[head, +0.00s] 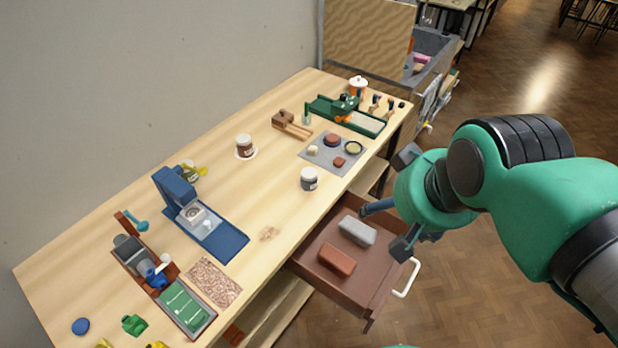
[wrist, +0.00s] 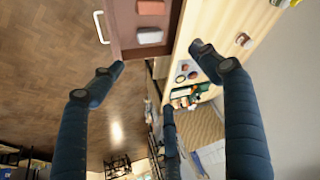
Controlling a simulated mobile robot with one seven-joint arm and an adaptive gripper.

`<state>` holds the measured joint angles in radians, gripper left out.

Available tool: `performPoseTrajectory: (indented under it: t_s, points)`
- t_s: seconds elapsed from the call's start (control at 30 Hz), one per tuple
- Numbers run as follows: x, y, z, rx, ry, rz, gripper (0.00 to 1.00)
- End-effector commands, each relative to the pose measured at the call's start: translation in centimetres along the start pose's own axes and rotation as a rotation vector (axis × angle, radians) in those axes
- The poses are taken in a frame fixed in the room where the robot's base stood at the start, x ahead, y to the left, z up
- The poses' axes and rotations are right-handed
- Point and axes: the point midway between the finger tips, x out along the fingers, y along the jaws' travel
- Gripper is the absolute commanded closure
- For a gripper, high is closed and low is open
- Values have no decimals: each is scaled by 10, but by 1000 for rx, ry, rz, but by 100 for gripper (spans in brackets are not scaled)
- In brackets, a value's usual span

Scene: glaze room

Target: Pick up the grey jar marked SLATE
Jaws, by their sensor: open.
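A small dark grey jar (head: 309,180) with a pale label stands upright on the wooden bench, near its front edge. Its lettering is too small to read. My gripper (head: 382,229) is open and empty, over the pulled-out drawer, right of and below the jar in the head view. In the wrist view my gripper's fingers (wrist: 160,65) are spread wide with nothing between them that they touch.
The open drawer (head: 318,262) holds a grey block (head: 357,231) and a reddish block (head: 337,259). A brown jar (head: 244,147) stands farther back on a white disc. A grey mat (head: 318,165) with small items lies behind the grey jar. Bare bench lies left of it.

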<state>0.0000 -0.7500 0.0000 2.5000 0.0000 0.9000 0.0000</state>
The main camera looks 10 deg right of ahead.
Motion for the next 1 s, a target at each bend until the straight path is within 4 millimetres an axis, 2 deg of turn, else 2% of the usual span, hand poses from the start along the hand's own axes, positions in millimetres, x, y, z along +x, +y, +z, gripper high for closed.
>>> performPoseTrajectory:
  t_s: [0.37,0.53,0.77,1.0]
  points:
    - [0,0,-2,1,-2,0,29]
    - [2,-1,-15,6,-17,-2,29]
    - [12,-6,-54,24,-62,-6,29]
    - [36,-13,-106,49,-124,-8,29]
